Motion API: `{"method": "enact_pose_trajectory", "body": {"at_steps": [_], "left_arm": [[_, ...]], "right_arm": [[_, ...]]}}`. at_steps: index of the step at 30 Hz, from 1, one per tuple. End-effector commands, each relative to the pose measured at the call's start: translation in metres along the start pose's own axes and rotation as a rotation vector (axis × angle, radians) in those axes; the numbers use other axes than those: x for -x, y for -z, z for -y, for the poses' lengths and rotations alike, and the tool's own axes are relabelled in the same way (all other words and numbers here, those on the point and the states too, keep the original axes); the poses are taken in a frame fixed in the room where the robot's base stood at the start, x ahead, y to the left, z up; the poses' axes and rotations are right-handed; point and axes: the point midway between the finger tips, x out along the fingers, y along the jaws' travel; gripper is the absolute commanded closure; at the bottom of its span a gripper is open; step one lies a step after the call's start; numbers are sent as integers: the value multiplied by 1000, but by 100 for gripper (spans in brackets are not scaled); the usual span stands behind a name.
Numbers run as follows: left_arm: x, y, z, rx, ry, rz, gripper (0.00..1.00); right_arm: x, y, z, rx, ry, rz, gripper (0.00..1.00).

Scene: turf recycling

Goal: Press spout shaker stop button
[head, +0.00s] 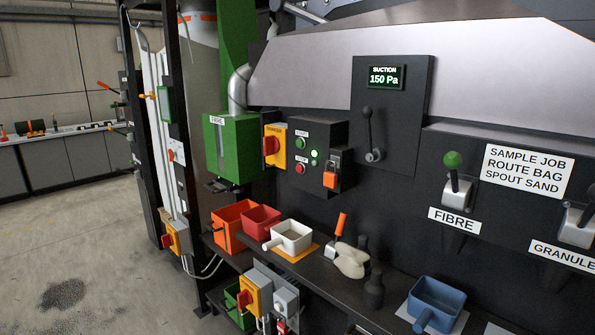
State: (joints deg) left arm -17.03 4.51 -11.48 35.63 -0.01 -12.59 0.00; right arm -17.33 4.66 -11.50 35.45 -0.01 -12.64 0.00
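A dark control box (322,133) stands on the machine front, left of centre. It carries a round green button (300,144) above a round red button (300,168), with small labels that look like start and stop. A green lamp (315,154) glows to their right. A yellow switch plate (275,130) with a red rotary handle (271,146) sits just left of the box; its small label seems to read "SHAKER". Nothing covers the red button. Neither of my grippers is in view.
An orange padlock (330,179) hangs at the box's lower right. A shelf below holds a red tub (262,219), a white scoop (291,235), an orange-handled tool (341,224) and a blue scoop (436,302). A green spout box (231,150) juts out at left. Floor is open farther left.

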Motion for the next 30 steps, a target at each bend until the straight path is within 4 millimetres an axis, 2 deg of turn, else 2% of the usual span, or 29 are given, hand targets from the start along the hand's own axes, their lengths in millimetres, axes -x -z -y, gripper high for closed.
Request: {"method": "enact_pose_trajectory", "body": {"at_steps": [1, 2, 30], "left_arm": [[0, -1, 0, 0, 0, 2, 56], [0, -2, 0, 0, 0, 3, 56], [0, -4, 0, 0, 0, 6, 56]], "right_arm": [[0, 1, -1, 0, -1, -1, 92], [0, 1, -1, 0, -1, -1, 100], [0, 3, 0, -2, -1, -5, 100]]}}
